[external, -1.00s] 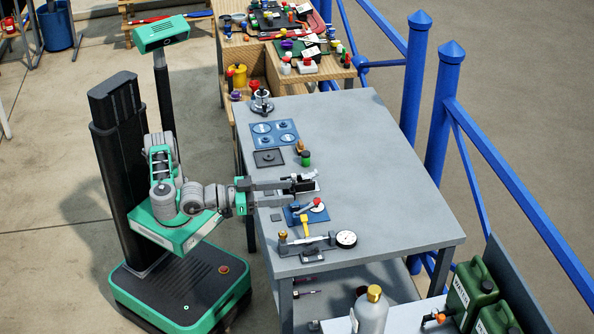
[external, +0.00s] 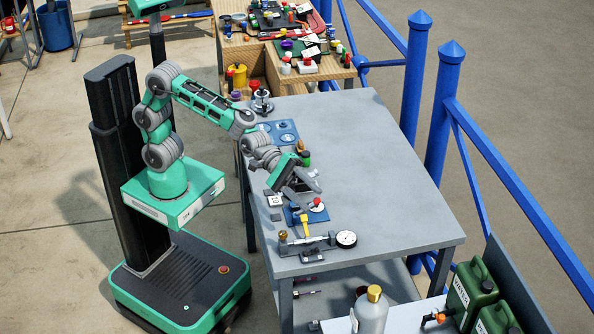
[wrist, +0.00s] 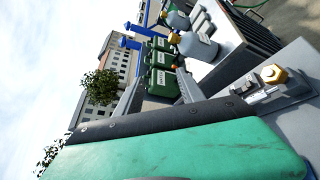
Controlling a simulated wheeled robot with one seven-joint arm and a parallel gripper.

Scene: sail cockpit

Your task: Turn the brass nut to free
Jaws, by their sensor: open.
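The brass nut (external: 282,236) is a small brass piece at the left end of a grey metal fixture (external: 308,243) near the table's front edge. The wrist view shows a gold hexagonal nut (wrist: 273,74) at the right, on a metal block. My gripper (external: 310,197) is open and tilted down to the right, above the table and behind the fixture. It is apart from the nut. In the wrist view its two grey fingers (wrist: 158,80) are spread with nothing between them.
A dial gauge (external: 346,239) stands at the fixture's right end. A blue plate with a red-knobbed lever (external: 317,202) and a yellow part (external: 304,225) lie between gripper and fixture. A green-capped jar (external: 306,158) stands behind. The table's right side (external: 390,190) is clear.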

